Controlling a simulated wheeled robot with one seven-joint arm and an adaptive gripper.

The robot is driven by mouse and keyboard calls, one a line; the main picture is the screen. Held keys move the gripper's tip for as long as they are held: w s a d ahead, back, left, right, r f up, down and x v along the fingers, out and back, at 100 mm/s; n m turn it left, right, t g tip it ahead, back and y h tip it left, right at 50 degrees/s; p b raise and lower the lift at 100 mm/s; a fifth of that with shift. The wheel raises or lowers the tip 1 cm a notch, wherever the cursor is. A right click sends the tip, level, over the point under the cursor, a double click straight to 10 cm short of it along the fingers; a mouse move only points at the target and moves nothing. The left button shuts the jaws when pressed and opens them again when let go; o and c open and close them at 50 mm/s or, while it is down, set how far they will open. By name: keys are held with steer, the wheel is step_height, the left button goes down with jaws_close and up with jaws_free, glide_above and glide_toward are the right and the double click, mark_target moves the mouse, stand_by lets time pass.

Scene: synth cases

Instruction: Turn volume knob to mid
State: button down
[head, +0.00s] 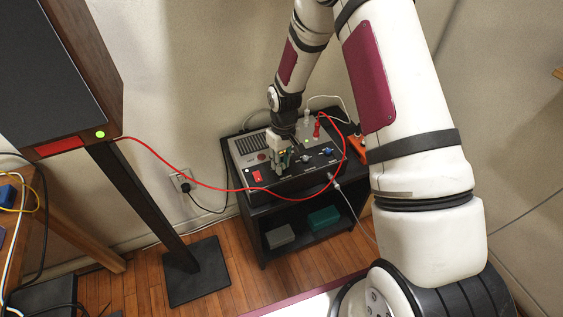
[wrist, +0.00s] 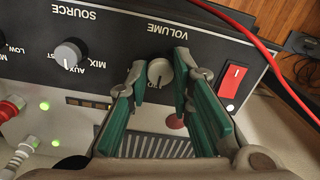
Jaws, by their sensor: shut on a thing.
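The volume knob (wrist: 159,71) is a small grey round knob on the amplifier's dark front panel, under the upside-down word VOLUME in the wrist view. My gripper (wrist: 160,70) has its green-padded fingers on both sides of the knob and is shut on it. In the head view my gripper (head: 281,160) reaches down to the front of the amplifier (head: 318,171) and hides the volume knob. The fingers partly cover the scale around the knob, and I cannot clearly read where its pointer stands.
A grey source knob (wrist: 72,53) and a red rocker switch (wrist: 232,83) flank the volume knob. A red cable (head: 225,188) loops from the speaker (head: 62,75) across the amplifier's front to a red plug (head: 317,128). The amplifier stands on a black shelf unit (head: 262,240).

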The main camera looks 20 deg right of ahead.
stand_by(0.3)
steer(key=c, duration=1.4)
jaws_free()
steer(key=r, duration=1.2)
steer(key=shift+w+d, duration=0.1)
steer(key=shift+d, duration=0.15)
